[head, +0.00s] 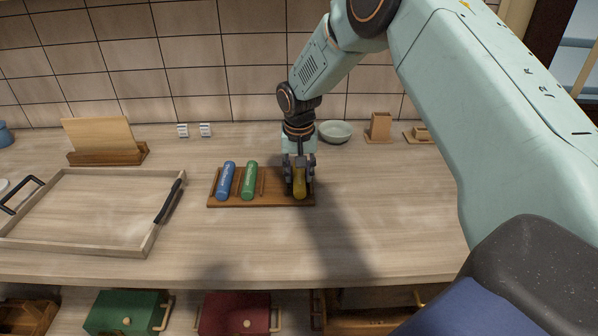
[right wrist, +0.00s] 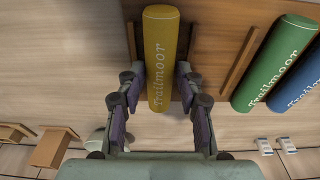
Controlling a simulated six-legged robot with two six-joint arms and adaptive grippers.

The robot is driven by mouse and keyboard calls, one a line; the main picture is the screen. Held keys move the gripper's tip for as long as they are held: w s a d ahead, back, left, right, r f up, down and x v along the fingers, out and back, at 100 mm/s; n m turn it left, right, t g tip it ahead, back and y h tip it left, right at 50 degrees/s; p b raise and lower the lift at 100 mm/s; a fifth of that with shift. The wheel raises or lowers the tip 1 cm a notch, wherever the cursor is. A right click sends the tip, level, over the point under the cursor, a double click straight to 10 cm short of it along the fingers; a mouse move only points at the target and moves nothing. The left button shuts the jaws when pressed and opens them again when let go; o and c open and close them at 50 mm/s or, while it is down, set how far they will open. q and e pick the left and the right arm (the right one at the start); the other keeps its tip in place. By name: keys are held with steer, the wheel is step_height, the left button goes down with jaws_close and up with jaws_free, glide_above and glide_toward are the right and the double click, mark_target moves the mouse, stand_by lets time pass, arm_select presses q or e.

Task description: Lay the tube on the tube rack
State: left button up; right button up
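A yellow tube (head: 299,184) lies lengthwise at the right part of the brown wooden tube rack (head: 272,200). My right gripper (head: 299,190) is above the rack with its fingers spread on both sides of the yellow tube. In the right wrist view the yellow tube (right wrist: 159,60) runs between the two fingertips (right wrist: 160,75), which look open and very close to its sides. A blue tube (head: 225,180) and a green tube (head: 249,180) lie on the rack further left. My left gripper is not in view.
A green bowl (head: 335,131) and a wooden holder (head: 379,127) are behind. A card stand (head: 106,156) is at the back left. The counter right of the rack is clear.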

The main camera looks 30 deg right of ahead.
mark_target(299, 179)
steer(key=shift+o, duration=0.9)
steer(key=shift+s+a+r, duration=0.1)
steer(key=shift+a+r, duration=0.1)
steer(key=shift+a, duration=0.05)
steer(key=shift+d, duration=0.15)
steer(key=shift+r, duration=0.3)
step_height(299, 179, up, 11)
steer(key=s+a, duration=0.1)
steer(key=shift+s+r+p, duration=0.2)
steer(key=shift+p, duration=0.1)
